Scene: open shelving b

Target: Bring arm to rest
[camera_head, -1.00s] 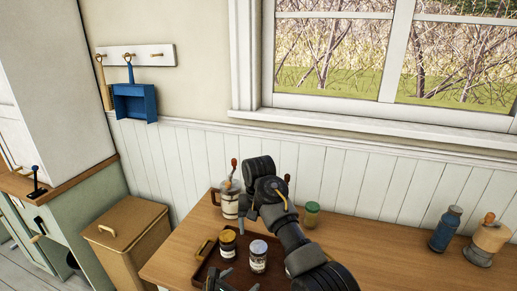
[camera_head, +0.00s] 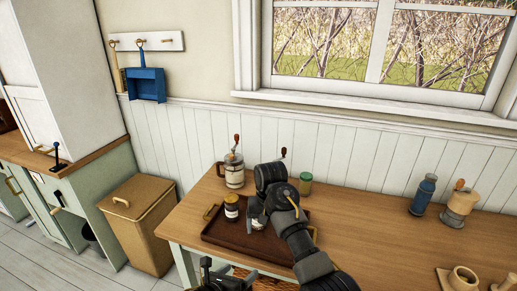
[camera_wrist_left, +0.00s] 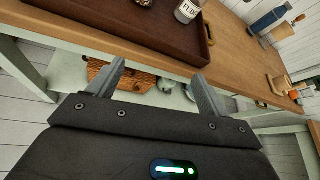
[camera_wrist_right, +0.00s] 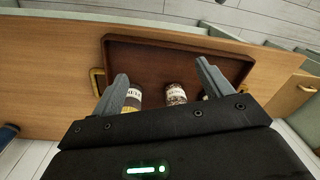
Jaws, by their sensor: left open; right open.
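My left gripper (camera_head: 208,268) is low in front of the table's front edge in the head view. In the left wrist view its two fingers (camera_wrist_left: 161,80) are spread with nothing between them, below the tray's edge. My right gripper (camera_head: 255,212) shows over the tray in the head view, its fingertips mostly hidden by the arm. In the right wrist view its fingers (camera_wrist_right: 162,72) are spread and empty, with the tray (camera_wrist_right: 155,48) and two labelled jars below. A dark-lidded jar (camera_head: 231,205) and a pale jar (camera_head: 258,223), partly covered by my arm, stand on the tray.
A tan bin (camera_head: 140,225) is left of the table. The table's middle right is clear.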

